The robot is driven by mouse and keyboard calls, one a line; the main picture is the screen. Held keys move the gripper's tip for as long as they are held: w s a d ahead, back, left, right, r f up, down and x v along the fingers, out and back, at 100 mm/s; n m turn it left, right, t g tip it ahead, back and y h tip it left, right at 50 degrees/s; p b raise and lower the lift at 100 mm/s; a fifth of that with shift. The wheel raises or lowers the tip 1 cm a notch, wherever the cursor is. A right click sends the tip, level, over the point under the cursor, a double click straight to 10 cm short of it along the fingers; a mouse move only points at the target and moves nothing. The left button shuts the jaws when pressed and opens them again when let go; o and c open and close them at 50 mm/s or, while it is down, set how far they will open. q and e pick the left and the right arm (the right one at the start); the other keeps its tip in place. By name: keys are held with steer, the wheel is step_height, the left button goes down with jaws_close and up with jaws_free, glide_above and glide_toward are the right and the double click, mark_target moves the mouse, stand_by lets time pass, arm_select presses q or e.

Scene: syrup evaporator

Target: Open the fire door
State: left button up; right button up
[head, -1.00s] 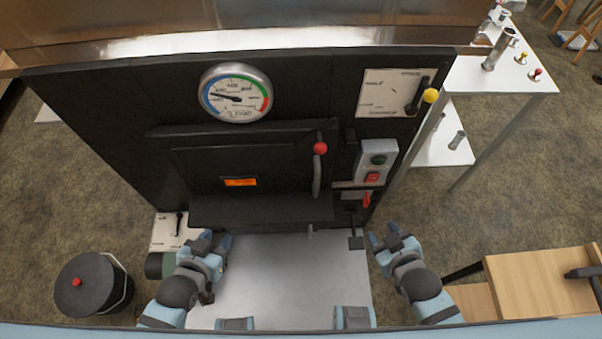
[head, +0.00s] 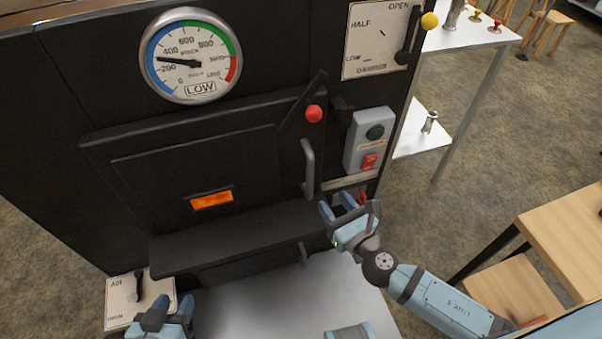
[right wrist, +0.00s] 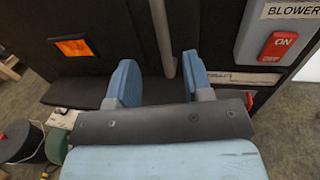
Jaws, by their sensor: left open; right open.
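The black fire door (head: 215,160) is shut on the front of the evaporator, with a small orange window (head: 212,198) in it. Its grey vertical handle (head: 308,168) and a latch lever with a red ball (head: 313,113) are at its right side. My right gripper (head: 338,205) is open and empty, just below and right of the handle. In the right wrist view the handle (right wrist: 164,45) shows beyond and between the open fingers, apart from them. My left gripper (head: 170,308) is open, low at the left, near the air control plate; its fingertips are partly visible.
A gauge (head: 193,55) reads low. A wooden table (head: 560,235) stands at the right.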

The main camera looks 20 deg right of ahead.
mark_target(312, 174)
steer(key=x, duration=1.3)
jaws_close()
